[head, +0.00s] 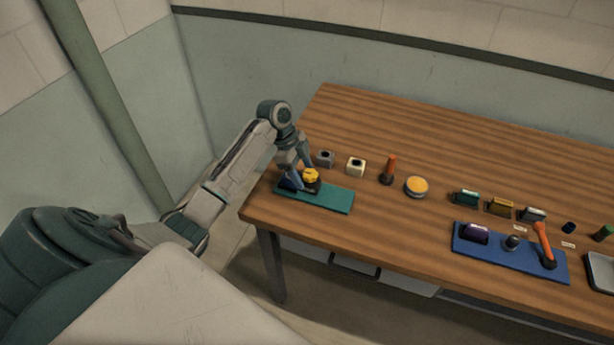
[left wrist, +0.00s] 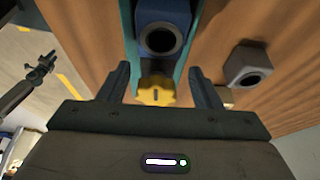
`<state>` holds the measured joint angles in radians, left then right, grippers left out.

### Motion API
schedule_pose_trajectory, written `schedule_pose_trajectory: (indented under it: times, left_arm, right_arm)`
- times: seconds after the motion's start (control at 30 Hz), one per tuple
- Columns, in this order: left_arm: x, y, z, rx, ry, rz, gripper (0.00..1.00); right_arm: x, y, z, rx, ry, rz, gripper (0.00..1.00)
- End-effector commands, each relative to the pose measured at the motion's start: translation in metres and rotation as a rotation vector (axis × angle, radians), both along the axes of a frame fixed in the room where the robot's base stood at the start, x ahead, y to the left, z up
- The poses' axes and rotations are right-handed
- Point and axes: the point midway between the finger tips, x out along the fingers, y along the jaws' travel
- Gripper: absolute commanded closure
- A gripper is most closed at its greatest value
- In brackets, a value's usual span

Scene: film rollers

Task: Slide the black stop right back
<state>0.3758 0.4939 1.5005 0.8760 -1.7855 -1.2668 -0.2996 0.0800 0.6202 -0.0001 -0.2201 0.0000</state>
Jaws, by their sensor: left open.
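A black stop (head: 312,187) with a yellow knob (head: 311,174) on top sits on a teal base plate (head: 335,200) at the table's left end. Beside it on the plate is a dark blue block (head: 289,184), which shows a round bore in the left wrist view (left wrist: 160,38). My left gripper (head: 298,179) is low over the plate. In the left wrist view its two fingers (left wrist: 157,78) stand apart, one either side of the yellow knob (left wrist: 157,92), with gaps visible. The black stop is mostly hidden there. What looks like my right gripper (left wrist: 40,66) shows small at the left edge.
A grey block (head: 325,158), a cream block (head: 356,166), an orange-handled tool (head: 389,168) and a yellow-topped round tin (head: 416,186) stand behind and right of the plate. A blue mat (head: 490,255) with tools lies farther right. The table between is clear.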

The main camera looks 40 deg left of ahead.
Motion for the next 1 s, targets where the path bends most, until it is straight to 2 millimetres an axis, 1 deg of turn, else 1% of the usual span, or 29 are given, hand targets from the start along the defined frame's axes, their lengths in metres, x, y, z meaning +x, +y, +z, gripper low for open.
schedule_pose_trajectory:
  times: [0.03,0.1,0.23,0.37,0.57,0.67,0.8,0.87,1.0]
  left_arm:
    - [0.000,-0.004,-0.007,-0.004,0.003,0.001,0.42]
    - [0.001,-0.007,-0.015,-0.002,0.003,0.001,0.42]
    - [0.002,-0.011,-0.026,0.000,0.002,0.001,0.42]
    - [0.002,-0.012,-0.030,0.001,0.001,0.001,0.42]
    - [0.002,-0.012,-0.030,0.001,0.000,0.001,0.42]
    - [0.002,-0.012,-0.030,0.001,0.001,0.001,0.59]
    - [0.002,-0.012,-0.030,0.001,0.001,0.001,0.87]
    - [0.002,-0.012,-0.030,0.001,0.001,0.001,0.99]
    - [0.003,-0.015,-0.029,-0.001,0.000,0.000,1.00]
  right_arm:
    - [0.000,0.000,0.004,0.000,0.000,0.000,0.64]
    - [0.000,0.000,0.006,0.000,0.000,0.000,0.64]
    - [0.000,0.000,0.007,0.000,0.001,0.000,0.64]
    - [-0.002,0.000,0.007,0.000,0.002,0.000,0.64]
    - [-0.001,0.001,0.007,0.001,0.002,0.000,0.64]
    - [-0.001,0.001,0.007,0.001,0.001,0.000,0.64]
    - [-0.001,0.001,0.007,0.001,0.001,0.000,0.64]
    - [-0.001,0.001,0.007,0.001,0.001,0.000,0.64]
    - [-0.001,0.001,0.008,0.002,0.001,-0.001,0.64]
